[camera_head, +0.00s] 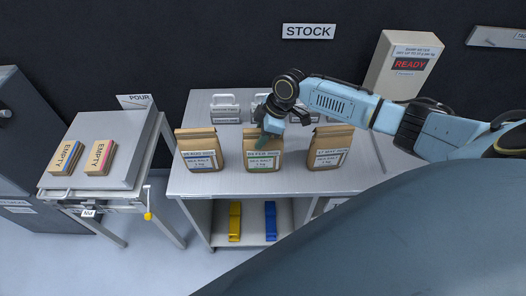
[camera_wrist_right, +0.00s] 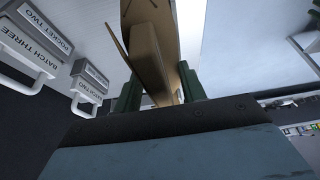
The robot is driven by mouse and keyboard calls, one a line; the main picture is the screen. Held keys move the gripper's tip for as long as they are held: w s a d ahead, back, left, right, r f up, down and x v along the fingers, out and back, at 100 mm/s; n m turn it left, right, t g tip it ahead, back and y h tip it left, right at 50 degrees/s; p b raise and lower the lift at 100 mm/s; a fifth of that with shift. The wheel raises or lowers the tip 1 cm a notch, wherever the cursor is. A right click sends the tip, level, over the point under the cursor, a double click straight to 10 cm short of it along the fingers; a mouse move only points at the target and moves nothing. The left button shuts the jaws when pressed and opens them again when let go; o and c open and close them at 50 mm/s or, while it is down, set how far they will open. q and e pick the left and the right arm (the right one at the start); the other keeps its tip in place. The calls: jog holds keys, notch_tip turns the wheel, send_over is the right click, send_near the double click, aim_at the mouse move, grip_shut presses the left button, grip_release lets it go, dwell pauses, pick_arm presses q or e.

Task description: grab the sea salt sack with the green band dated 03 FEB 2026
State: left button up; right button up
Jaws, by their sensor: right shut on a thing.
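Three brown sea salt sacks stand in a row on the grey stock table. The middle sack (camera_head: 263,154) has a green band; its date line is too small to read surely. My right gripper (camera_head: 265,136) is over its top, shut on it. In the right wrist view the brown sack (camera_wrist_right: 150,45) sits between the green fingers of my right gripper (camera_wrist_right: 158,92). The left sack (camera_head: 199,150) has a blue band. The right sack (camera_head: 328,147) has a label whose band colour I cannot tell. My left gripper is not in view.
Grey holders with labels (camera_head: 224,107) stand behind the sacks. A READY box (camera_head: 404,62) stands at the back right. Yellow (camera_head: 235,220) and blue (camera_head: 270,220) items sit on the lower shelf. Two EMPTY packs (camera_head: 100,157) lie on the POUR stand (camera_head: 120,128) at left.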

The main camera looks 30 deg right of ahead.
grip_shut()
jog(key=shift+w+r, duration=0.15)
jog(key=shift+r, duration=0.1)
